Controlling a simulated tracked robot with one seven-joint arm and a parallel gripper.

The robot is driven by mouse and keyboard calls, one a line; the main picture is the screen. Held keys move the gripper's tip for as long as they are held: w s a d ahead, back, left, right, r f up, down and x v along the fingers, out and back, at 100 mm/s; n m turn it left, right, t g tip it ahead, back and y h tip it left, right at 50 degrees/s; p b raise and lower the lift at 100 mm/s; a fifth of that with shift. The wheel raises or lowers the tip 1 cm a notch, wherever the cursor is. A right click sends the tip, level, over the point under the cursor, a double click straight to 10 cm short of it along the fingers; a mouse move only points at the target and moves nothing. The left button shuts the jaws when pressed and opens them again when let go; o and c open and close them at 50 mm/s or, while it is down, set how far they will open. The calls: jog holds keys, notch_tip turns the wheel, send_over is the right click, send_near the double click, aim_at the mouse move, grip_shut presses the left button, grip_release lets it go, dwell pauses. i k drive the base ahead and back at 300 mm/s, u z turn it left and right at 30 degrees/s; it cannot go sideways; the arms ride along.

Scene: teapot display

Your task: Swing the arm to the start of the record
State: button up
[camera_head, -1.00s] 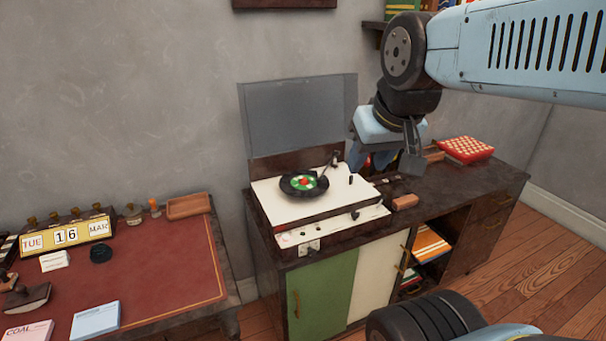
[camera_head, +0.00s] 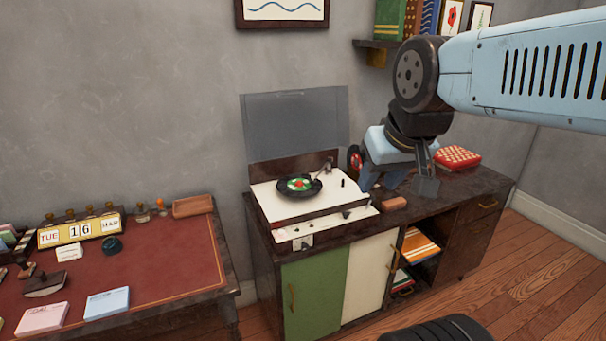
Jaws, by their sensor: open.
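The record player (camera_head: 270,206) stands on the dark sideboard with its grey lid raised. My gripper (camera_head: 395,190) is open and empty. It hangs over the sideboard to the right of the record player, apart from it.
A small brown block (camera_head: 393,203) lies on the sideboard (camera_head: 345,230) below my gripper. A red patterned box (camera_head: 457,158) sits further right, and a round red and black thing (camera_head: 355,159) shows beside my gripper. A red-topped desk (camera_head: 150,262) stands at the left.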

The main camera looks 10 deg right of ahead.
aim_at(328, 160)
jog(key=z, duration=0.1)
jog(key=i, duration=0.95)
jog(key=u, duration=0.1)
